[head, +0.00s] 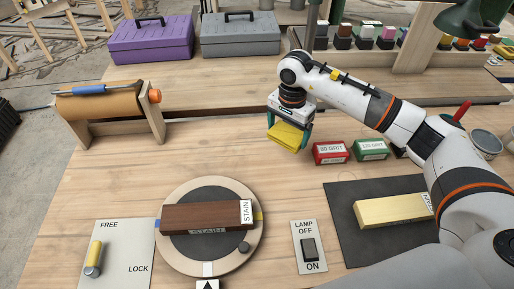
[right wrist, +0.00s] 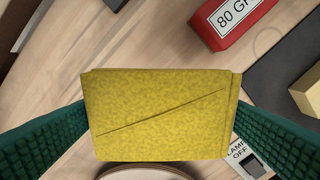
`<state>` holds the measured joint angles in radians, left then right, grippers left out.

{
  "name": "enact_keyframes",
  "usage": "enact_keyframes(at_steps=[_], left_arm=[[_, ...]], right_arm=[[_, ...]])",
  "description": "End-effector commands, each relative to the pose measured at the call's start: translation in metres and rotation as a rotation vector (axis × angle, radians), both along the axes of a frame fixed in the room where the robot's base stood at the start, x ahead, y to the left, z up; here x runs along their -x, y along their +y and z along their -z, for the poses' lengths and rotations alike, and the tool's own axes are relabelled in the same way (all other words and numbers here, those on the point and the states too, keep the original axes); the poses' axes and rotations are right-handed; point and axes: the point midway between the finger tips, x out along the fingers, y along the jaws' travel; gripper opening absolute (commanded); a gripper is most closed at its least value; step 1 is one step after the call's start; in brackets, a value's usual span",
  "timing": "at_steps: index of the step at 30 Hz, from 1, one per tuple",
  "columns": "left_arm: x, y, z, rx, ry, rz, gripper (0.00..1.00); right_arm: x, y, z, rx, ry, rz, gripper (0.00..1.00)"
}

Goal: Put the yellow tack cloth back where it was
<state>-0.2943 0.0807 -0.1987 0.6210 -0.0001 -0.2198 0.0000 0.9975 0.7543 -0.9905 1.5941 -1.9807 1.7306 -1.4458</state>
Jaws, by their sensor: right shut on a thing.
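The yellow tack cloth (head: 288,136) is a folded square held in my right gripper (head: 290,130), above the wooden bench left of the red 80 grit block. In the right wrist view the cloth (right wrist: 160,115) fills the middle, between the two green fingers of the right gripper (right wrist: 160,130). A gap below it cannot be judged exactly, but it looks raised off the bench. My left gripper is not in the head view. No marked spot for the cloth can be made out.
The red 80 grit block (head: 331,152) and green 120 grit block (head: 371,149) stand right of the cloth. A round turntable (head: 170,250) bears a brown stained block (head: 208,217). A paper roll stand (head: 112,110) is at left. Bare bench lies between roll and cloth.

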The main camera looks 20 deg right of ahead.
Motion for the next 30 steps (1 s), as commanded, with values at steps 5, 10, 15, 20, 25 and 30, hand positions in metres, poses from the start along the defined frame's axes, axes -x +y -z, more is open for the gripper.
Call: enact_keyframes(at_steps=[5,10,15,20,25,30], left_arm=[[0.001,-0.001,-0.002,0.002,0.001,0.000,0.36],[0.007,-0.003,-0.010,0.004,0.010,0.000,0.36],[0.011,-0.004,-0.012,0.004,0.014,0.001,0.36],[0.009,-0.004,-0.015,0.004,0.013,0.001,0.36],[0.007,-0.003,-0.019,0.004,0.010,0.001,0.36],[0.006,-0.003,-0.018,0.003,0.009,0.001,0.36]], right_arm=[[-0.003,-0.003,0.014,-0.001,0.006,0.031,0.72],[-0.002,-0.003,0.046,0.000,0.007,0.031,0.72],[-0.003,-0.002,0.064,-0.001,0.003,0.029,0.72],[-0.002,-0.003,0.079,0.000,0.005,0.030,0.72],[-0.002,-0.002,0.101,-0.001,0.004,0.029,0.72],[-0.003,-0.003,0.103,0.000,0.001,0.028,0.72]])
